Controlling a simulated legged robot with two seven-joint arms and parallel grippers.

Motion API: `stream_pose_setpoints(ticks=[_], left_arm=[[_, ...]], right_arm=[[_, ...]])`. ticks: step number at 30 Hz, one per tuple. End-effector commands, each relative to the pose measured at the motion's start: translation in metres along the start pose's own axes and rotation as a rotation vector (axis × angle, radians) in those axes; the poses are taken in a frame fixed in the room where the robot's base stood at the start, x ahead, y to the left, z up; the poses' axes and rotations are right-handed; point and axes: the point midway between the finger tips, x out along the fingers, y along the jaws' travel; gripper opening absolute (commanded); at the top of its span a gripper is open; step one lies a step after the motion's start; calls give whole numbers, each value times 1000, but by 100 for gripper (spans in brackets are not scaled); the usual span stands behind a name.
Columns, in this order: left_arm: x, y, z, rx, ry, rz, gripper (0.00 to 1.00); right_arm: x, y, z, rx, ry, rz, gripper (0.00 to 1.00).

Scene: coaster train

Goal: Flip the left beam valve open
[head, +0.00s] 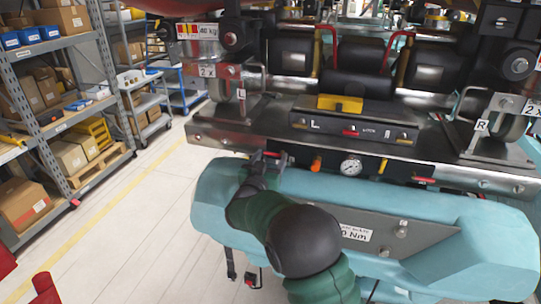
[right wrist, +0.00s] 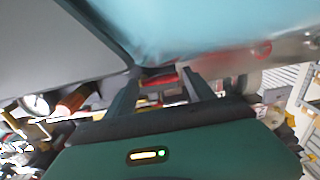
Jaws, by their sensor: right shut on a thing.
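The left beam valve, with a red handle (head: 273,154), is on the dark front panel above the left part of the teal beam (head: 215,190). My right gripper (head: 264,158) reaches over the beam and is at this handle. In the right wrist view, the red handle (right wrist: 160,79) lies between the fingertips of my right gripper (right wrist: 163,74), which is shut on it. The fingers and wrist hide part of the valve, and its exact angle is hard to tell. My left gripper is not in view.
A pressure gauge (head: 350,165) and an orange knob (head: 316,164) sit right of the valve. Another red handle (head: 423,180) is farther right. A torque label (head: 356,233) is on the beam's plate. Shelving (head: 50,110) stands at left, with clear floor (head: 140,215) before it.

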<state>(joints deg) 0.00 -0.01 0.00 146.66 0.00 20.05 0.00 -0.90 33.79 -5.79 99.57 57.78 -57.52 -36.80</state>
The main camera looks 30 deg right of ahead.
Motion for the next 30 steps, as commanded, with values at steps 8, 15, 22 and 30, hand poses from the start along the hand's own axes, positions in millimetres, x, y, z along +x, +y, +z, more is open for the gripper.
stream_pose_setpoints(ticks=[8, 15, 22, 30], left_arm=[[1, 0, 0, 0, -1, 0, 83], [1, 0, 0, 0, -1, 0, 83], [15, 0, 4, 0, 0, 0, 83], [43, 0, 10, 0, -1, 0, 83]], right_arm=[[0, -1, -1, 1, 2, -1, 83], [0, 0, 0, 2, 1, -1, 83], [-25, -2, 4, 5, 1, -4, 83], [-104, -2, 5, 5, 2, -6, 83]])
